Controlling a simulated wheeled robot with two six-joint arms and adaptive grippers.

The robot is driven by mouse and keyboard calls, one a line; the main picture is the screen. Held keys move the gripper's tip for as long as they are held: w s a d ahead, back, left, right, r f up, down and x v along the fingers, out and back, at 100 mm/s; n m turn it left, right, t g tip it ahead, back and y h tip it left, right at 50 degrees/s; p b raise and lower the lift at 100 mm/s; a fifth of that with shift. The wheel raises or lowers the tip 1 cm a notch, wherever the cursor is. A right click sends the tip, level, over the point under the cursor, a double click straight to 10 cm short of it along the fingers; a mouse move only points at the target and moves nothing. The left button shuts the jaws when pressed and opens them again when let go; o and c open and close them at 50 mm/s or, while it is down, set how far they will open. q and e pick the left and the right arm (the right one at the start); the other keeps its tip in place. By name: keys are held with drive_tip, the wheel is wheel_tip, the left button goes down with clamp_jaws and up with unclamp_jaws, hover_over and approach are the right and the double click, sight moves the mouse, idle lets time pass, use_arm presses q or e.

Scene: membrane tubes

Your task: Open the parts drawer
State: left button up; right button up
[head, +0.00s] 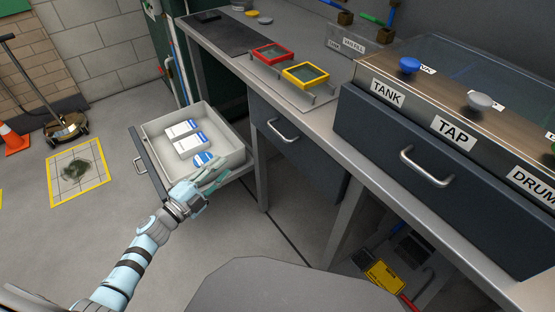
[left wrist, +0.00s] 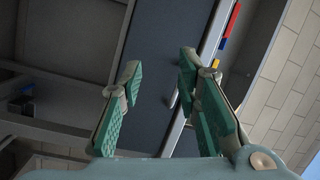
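An open drawer (head: 227,133) with a pale tray and dark front juts out at the left end of the bench. Its bar handle (head: 136,165) is on the outer face. Inside lie white-and-blue boxes (head: 184,131) and a round blue-and-white item (head: 203,159). No label shows which drawer is the parts drawer. My left gripper (head: 214,180) is by the open drawer's near side, away from its handle. In the left wrist view its fingers (left wrist: 160,68) are apart and empty, with a dark panel and a handle (left wrist: 172,98) beyond. My right gripper is not in view.
Closed dark drawers with handles (head: 284,132) (head: 425,168) sit under the bench (head: 325,118). Red and yellow frames (head: 305,75) stand on top. A yellow case (head: 384,276) lies below.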

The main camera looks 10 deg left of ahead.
sight(277, 131)
use_arm(q)
drive_tip(key=d+r+m+g+h+b, duration=0.1)
drive_tip(key=d+r+m+g+h, duration=0.1)
drive_tip(key=d+r+m+h, duration=0.5)
drive_tip(key=shift+y, duration=0.7)
drive_tip(key=x, duration=0.4)
drive_tip(key=w+b+x, duration=0.1)
drive_tip(key=x, duration=0.3)
drive_tip(key=a+f+x, duration=0.1)
drive_tip(key=x, duration=0.3)
drive_tip(key=shift+w+f, duration=0.1)
drive_tip(key=shift+w, duration=0.15)
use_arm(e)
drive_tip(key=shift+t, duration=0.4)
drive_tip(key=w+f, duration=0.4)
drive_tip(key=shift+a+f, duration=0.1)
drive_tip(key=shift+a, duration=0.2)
use_arm(q)
clamp_jaws()
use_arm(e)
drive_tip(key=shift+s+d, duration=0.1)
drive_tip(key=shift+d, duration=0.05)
